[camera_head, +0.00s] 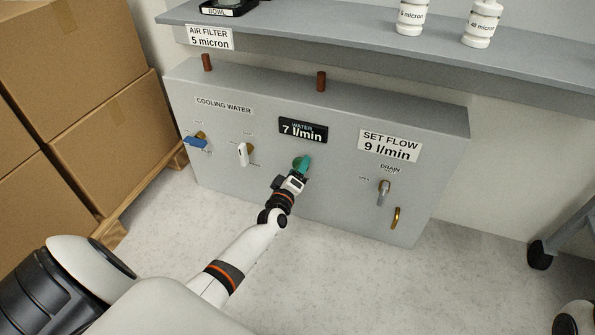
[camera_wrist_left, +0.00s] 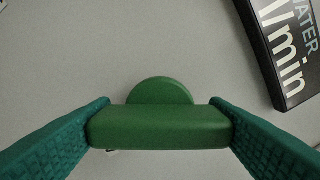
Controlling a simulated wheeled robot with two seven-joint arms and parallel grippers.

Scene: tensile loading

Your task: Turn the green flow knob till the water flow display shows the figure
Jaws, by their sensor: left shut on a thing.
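The green flow knob (camera_wrist_left: 160,128) is on the front of the grey panel (camera_head: 335,200), just below the black water display (camera_head: 303,130). The display reads 7 l/min. A white label (camera_head: 390,146) to its right reads SET FLOW 9 l/min. My left gripper (camera_head: 303,165) reaches the panel from below and is shut on the knob. In the left wrist view its two teal fingers stand at either end of the knob's green bar. In the head view the gripper hides much of the knob. My right gripper does not show.
A blue-handled valve (camera_head: 196,142), a white lever (camera_head: 243,154) and a grey drain handle (camera_head: 383,192) sit on the same panel. A shelf (camera_head: 330,35) with white bottles runs above. Cardboard boxes (camera_head: 75,80) stand at left. The floor in front is clear.

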